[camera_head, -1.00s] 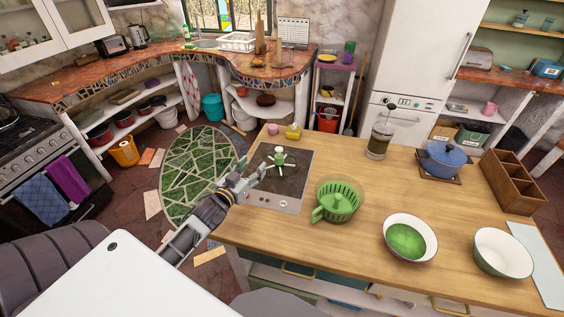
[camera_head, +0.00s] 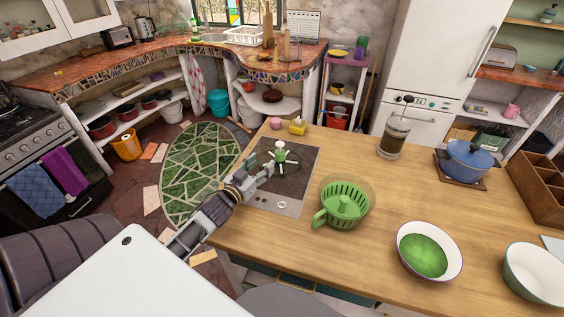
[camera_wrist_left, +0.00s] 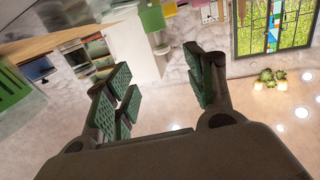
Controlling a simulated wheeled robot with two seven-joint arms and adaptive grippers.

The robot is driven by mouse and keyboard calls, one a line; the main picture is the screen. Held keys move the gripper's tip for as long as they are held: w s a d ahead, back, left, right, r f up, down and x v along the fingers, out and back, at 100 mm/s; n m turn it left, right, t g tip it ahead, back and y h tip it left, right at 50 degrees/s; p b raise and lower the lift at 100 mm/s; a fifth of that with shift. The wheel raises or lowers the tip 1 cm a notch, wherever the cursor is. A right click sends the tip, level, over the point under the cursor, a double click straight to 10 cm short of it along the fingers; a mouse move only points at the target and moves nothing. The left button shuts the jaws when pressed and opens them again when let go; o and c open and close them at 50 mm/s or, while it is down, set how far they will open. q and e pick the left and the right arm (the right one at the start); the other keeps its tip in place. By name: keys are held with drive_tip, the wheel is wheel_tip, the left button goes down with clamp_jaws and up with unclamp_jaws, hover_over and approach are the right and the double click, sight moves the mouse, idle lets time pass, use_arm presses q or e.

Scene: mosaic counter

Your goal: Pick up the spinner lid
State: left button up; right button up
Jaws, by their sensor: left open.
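A lid-like piece with a green knob and pale spokes (camera_head: 281,152), which I take to be the spinner lid, lies on the dark cooktop (camera_head: 290,206). Any clear part of it is hard to make out. A green slotted spinner basket (camera_head: 343,203) with a side handle stands on the wooden counter to its right. My left gripper (camera_head: 264,167) is just left of and in front of the knob, apart from it as far as I can tell. In the left wrist view its two padded fingers (camera_wrist_left: 162,92) are spread, with nothing between them. My right gripper is not in view.
On the counter (camera_head: 300,250) are a white bowl with a green inside (camera_head: 428,252), another white bowl (camera_head: 535,272), a glass press (camera_head: 394,137), a blue pot (camera_head: 470,160) and a wooden divider box (camera_head: 537,188). A yellow sponge (camera_head: 298,125) and pink cup (camera_head: 276,123) sit behind the cooktop.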

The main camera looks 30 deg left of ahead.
sight(278, 147)
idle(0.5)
use_arm(q)
drive_tip(key=shift+w, duration=1)
drive_tip(key=shift+w+a+f+p, duration=0.1)
drive_tip(key=shift+w+f+p, duration=0.1)
drive_tip(key=shift+w, duration=1.45)
drive_tip(key=shift+w+a+f+p, duration=0.1)
drive_tip(key=shift+w+p, duration=0.1)
drive_tip(key=shift+w, duration=1.45)
drive_tip(key=shift+w+r, duration=0.1)
drive_tip(key=shift+w+a+p, duration=0.15)
drive_tip(key=shift+w+p, duration=0.15)
drive_tip(key=shift+w, duration=2.2)
drive_tip(key=shift+c, duration=0.2)
clamp_jaws()
